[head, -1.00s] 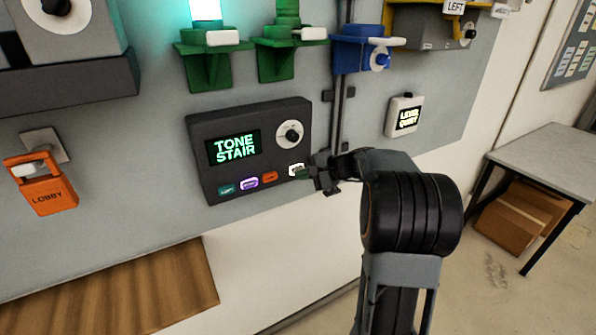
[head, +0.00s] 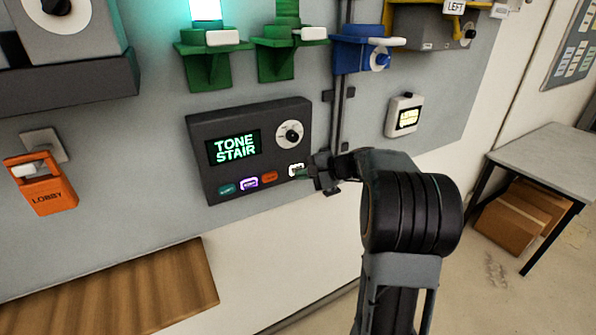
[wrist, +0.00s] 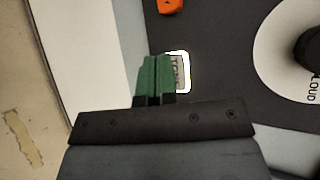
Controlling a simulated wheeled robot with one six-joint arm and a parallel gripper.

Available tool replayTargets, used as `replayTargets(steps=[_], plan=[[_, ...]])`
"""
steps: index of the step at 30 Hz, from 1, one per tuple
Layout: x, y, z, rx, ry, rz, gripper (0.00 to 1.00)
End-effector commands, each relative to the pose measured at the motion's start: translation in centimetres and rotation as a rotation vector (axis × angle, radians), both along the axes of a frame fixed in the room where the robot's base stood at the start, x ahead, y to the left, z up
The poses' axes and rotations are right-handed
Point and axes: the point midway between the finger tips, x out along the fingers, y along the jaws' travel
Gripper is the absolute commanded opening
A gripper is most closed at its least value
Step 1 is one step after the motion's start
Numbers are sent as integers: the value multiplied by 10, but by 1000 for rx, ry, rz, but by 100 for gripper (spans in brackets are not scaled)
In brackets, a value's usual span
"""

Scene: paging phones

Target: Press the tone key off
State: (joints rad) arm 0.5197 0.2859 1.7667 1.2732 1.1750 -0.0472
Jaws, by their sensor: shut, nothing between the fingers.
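The dark paging panel (head: 208,180) on the wall has a lit screen (head: 233,148) reading "TONE STAIR". Along its lower edge is a row of keys. The white key (head: 296,169) at the right end is the tone key, by its partly hidden label in the wrist view (wrist: 182,70); its rim glows white there. My gripper (head: 306,173) is shut and empty, with its green fingertips (wrist: 156,75) at the key's near side, overlapping its edge in the wrist view. I cannot tell whether they touch it.
Teal, purple and orange keys (head: 269,177) sit left of the white key. A round knob (head: 289,134) is above it. A small white meter box (head: 405,117) hangs to the right. An orange LOBBY holder (head: 42,190) is at left.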

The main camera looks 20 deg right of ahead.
Motion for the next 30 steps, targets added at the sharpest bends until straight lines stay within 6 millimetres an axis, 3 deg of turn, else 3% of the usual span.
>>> replayTargets(steps=[30], plan=[[9, 1, 0, 0, 0, 0, 0]])
